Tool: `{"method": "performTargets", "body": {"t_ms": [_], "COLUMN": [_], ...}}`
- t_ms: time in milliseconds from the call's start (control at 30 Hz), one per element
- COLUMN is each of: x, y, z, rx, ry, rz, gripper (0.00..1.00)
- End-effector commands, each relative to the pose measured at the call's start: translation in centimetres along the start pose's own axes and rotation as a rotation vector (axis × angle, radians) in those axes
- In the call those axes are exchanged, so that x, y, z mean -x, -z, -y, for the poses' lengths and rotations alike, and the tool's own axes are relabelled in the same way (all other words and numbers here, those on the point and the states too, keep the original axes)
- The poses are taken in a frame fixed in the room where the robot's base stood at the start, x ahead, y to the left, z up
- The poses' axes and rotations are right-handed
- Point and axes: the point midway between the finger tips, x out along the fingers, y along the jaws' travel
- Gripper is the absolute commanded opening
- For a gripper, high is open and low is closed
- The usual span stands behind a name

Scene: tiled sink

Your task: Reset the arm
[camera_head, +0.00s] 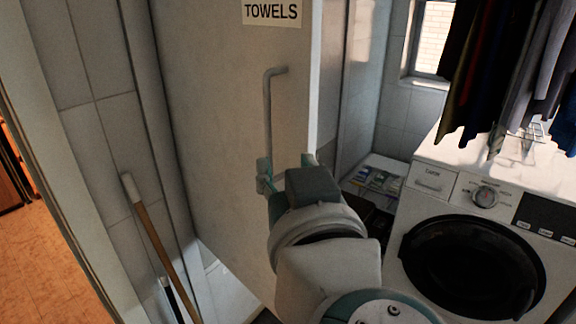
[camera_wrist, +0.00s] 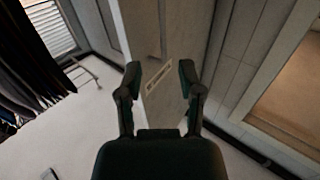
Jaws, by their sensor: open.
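My arm reaches up from the bottom of the head view. My gripper (camera_head: 286,170) is in front of the tall pale cabinet door (camera_head: 225,100), near the lower end of its long bar handle (camera_head: 268,115). One finger overlaps that end in the picture; I cannot tell whether they touch. In the wrist view my gripper (camera_wrist: 160,72) is open, with its two dark fingers apart. Nothing is held between them. The door's label (camera_wrist: 158,78) shows beyond the gap.
A white washing machine (camera_head: 440,178) stands at the right, with dark clothes (camera_head: 475,70) hanging above it. A shelf with small packets (camera_head: 378,181) is behind the gripper. A wooden-handled tool (camera_head: 158,242) leans at the left, near a doorway.

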Motion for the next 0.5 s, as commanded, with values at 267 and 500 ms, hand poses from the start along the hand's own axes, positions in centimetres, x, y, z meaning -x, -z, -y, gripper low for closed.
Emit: {"method": "performTargets", "body": {"t_ms": [267,500], "x": [-0.1,-1.7], "y": [0.0,1.1], "z": [0.0,0.6], "rx": [-0.001,-0.023], "ry": [0.001,0.115], "rz": [-0.005,-0.135], "gripper": [0.48,0.48]}}
